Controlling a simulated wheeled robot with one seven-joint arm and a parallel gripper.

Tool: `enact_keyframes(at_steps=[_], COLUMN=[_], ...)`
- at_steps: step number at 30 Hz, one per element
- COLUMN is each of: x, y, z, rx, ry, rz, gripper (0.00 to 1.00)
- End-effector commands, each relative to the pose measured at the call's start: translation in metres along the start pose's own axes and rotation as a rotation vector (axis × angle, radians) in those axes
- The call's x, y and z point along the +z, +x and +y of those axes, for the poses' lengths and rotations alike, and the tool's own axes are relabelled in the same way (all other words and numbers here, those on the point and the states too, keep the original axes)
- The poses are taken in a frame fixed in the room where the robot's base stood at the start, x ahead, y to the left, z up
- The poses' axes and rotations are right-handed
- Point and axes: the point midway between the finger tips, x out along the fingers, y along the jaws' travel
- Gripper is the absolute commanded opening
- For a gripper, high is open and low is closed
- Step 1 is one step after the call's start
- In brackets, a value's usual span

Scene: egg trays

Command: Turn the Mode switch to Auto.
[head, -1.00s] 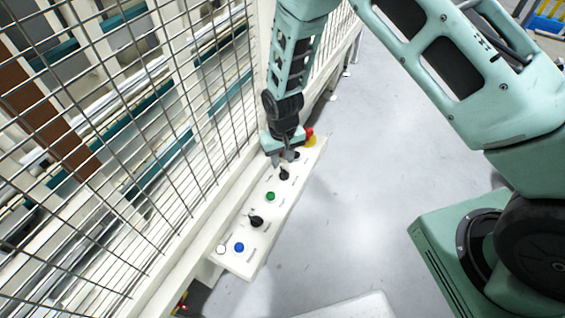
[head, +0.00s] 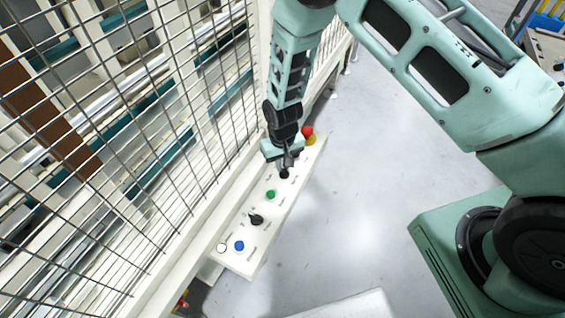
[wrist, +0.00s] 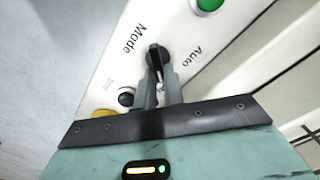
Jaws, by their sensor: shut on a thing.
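The Mode switch is a black rotary knob (wrist: 157,54) on a white control panel (wrist: 107,75). In the wrist view, the word Mode is printed to its left and Auto to its right. In the head view the switch (head: 284,175) shows just below my gripper (head: 287,163). My gripper (wrist: 160,88) is shut on the knob's handle, with a finger on each side. The handle runs roughly up and down in the wrist view. I cannot tell which position it is set to, since the fingers cover part of it.
The panel also carries a green button (head: 270,194), another black switch (head: 256,219), a blue button (head: 239,245), a white button (head: 221,247) and a red emergency stop (head: 307,131) on yellow. A wire fence (head: 150,130) stands left. Grey floor (head: 370,190) is free right.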

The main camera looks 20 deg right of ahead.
Motion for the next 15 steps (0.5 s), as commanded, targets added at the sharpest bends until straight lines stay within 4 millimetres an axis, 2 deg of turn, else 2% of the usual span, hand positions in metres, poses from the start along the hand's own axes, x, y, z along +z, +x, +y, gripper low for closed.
enact_keyframes(at_steps=[8, 15], x=[0.0, 0.0003], y=[0.0006, 0.0007], z=[-0.001, -0.0032], rx=[0.0, -0.001], ry=[-0.098, -0.29], rz=[-0.001, -0.001], gripper=[0.0, 0.0])
